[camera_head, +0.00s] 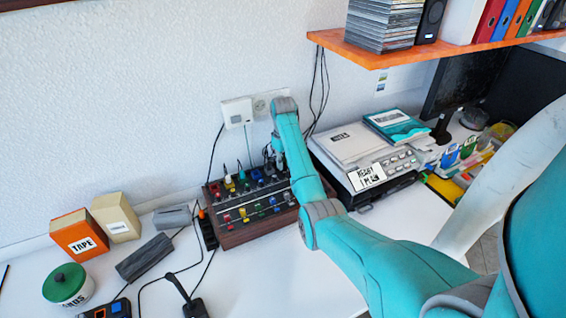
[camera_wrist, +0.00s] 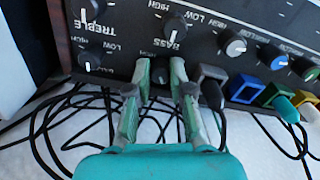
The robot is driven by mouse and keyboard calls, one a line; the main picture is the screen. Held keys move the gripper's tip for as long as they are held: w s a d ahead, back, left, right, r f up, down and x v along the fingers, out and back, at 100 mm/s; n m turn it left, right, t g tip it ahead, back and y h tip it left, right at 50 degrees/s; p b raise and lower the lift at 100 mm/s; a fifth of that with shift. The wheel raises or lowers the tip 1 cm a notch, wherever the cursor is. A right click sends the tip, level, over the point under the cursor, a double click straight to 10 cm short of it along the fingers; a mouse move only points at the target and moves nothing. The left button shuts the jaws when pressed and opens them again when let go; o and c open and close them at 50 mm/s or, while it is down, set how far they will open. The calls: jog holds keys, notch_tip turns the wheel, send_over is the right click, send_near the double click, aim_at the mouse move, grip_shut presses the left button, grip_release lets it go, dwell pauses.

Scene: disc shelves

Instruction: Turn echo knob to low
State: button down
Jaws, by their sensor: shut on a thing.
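The mixer (camera_head: 250,232) is a dark panel with a wooden frame and rows of coloured knobs and sliders on the desk. In the wrist view its black panel (camera_wrist: 128,14) appears upside down. My gripper (camera_wrist: 160,64) has its two pale green fingers on either side of a small dark knob (camera_wrist: 160,76) at the panel's edge and is shut on it. That knob's name and pointer are hidden or too dark to read. The treble knob (camera_wrist: 90,15) and the bass knob (camera_wrist: 174,24) sit beyond it.
Black cables (camera_wrist: 60,128) lie loose on the white desk. A paper stack (camera_head: 352,146) on a grey device stands right of the mixer. An orange shelf (camera_head: 400,54) hangs above.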

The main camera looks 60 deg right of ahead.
dwell(0.3)
jog(key=c, duration=1.4)
grip_release()
jog(key=shift+o, duration=0.5)
